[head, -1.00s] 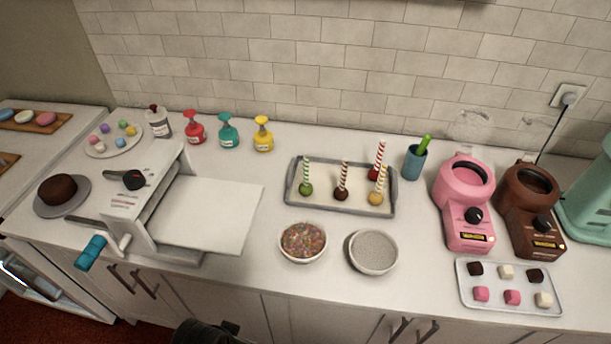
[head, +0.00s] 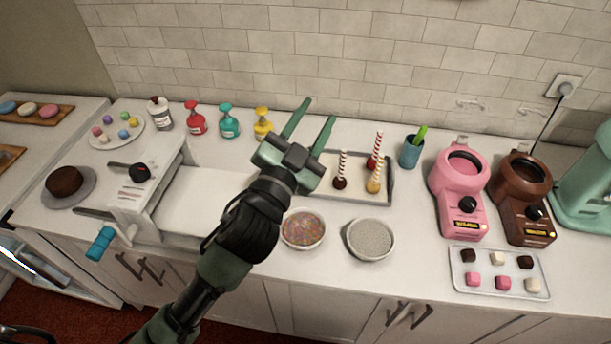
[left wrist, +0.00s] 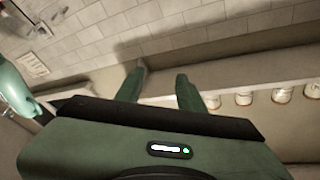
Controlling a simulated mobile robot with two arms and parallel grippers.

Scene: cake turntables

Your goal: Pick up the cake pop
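Cake pops with striped sticks stand in a grey-rimmed tray (head: 390,187) at the middle of the counter. In the head view I see a dark brown pop (head: 340,183), a red pop (head: 372,163) and a tan pop (head: 374,186). The green pop at the tray's left end is hidden by my left gripper. My left gripper (head: 315,111) is open and empty, over the tray's left part, with its fingers pointing toward the wall. It also shows open in the left wrist view (left wrist: 161,76), with no pop between the fingers. My right gripper is not in view.
A sprinkle bowl (head: 303,229) and a grey-filled bowl (head: 370,239) stand in front of the tray. A blue cup (head: 411,152) and a pink melter (head: 458,190) stand to its right. A yellow bottle (head: 262,123) is behind my gripper, and a white sheeter (head: 150,195) is left.

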